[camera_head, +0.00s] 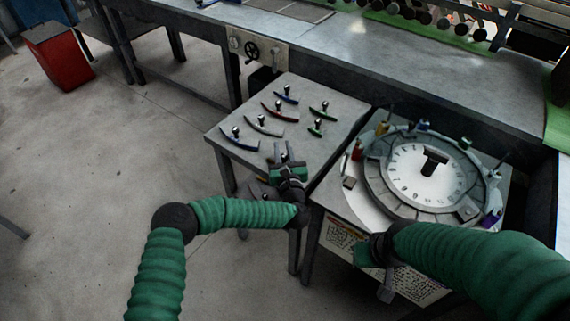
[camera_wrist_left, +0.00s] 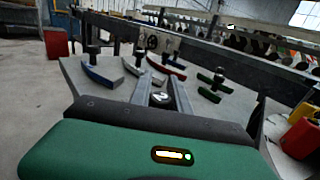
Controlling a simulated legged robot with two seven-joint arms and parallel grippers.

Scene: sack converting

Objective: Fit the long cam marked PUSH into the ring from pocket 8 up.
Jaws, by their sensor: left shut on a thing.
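Several curved cams with ball knobs lie on the grey side table: a long blue cam (camera_head: 238,141), a pale grey one (camera_head: 263,127), a red one (camera_head: 280,113), a small blue one (camera_head: 287,98) and two green ones (camera_head: 322,112) (camera_head: 315,130). No PUSH marking can be read. My left gripper (camera_head: 283,153) is over the table's near part, in front of these cams. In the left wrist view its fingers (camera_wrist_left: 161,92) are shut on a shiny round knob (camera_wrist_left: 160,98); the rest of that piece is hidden. The segmented ring (camera_head: 378,188) surrounds a numbered white dial (camera_head: 410,185). My right gripper (camera_head: 375,272) is low, before the ring's stand; its fingers are unclear.
Small coloured pieces, including a yellow one (camera_head: 381,128) and a purple one (camera_head: 491,220), stand around the ring's rim. A dark T-shaped handle (camera_head: 433,162) rises at the dial's centre. A long bench (camera_head: 350,45) runs behind. A red bin (camera_head: 58,55) stands at far left.

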